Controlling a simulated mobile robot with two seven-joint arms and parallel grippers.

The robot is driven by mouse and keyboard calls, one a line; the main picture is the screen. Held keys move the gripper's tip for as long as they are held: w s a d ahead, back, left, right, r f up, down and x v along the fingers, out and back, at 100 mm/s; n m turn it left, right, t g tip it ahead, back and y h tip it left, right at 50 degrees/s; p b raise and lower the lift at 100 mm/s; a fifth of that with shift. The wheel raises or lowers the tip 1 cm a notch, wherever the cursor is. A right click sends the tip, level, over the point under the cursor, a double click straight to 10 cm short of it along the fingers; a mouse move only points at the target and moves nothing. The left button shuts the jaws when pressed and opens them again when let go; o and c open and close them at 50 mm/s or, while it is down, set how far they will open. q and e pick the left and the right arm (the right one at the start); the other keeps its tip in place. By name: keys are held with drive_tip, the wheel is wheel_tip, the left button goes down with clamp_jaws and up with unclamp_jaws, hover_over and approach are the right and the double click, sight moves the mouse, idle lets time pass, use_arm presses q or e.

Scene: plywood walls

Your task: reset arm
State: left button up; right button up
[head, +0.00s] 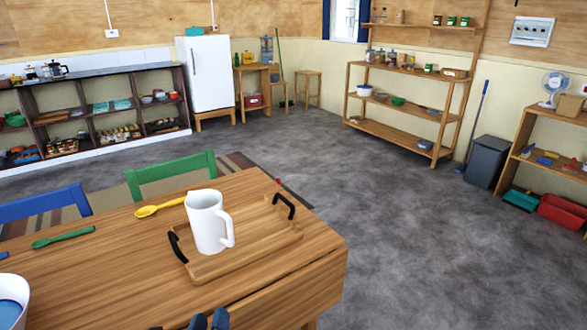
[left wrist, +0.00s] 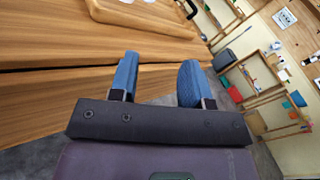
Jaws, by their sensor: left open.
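My left gripper shows at the bottom edge of the head view (head: 208,321), only its blue fingertips visible, low by the front edge of the wooden table (head: 110,275). In the left wrist view the left gripper (left wrist: 157,82) is open, with a clear gap between its two blue fingers and nothing held. The table's edge lies just beyond the fingers there. My right gripper is in neither view. A white pitcher (head: 208,225) stands upright on a wooden tray (head: 268,240) with black handles; the tray's corner also shows in the left wrist view (left wrist: 150,15).
A yellow spoon (head: 160,207), a green spoon (head: 63,237) and a white bowl (head: 10,300), cut off by the frame, are on the table. Green (head: 172,172) and blue (head: 45,204) chairs stand behind it. Open grey floor (head: 400,220) lies right of the table, with shelves beyond.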

use_arm(q)
drive_tip(key=s+a+f+n+g+p, duration=0.2)
drive_tip(key=s+a+f+n, duration=0.3)
drive_tip(key=s+n, duration=0.6)
drive_tip(key=s+a+f+n+g+p, duration=0.1)
drive_tip(key=s+a+f+n+g, duration=0.3)
drive_tip(key=s+n, duration=0.7)
drive_tip(key=a+f+n, duration=0.1)
drive_tip(key=a+n, duration=0.1)
drive_tip(key=n, duration=0.6)
drive_tip(key=shift+f+g+p, duration=0.2)
drive_tip(key=shift+g+p, duration=0.2)
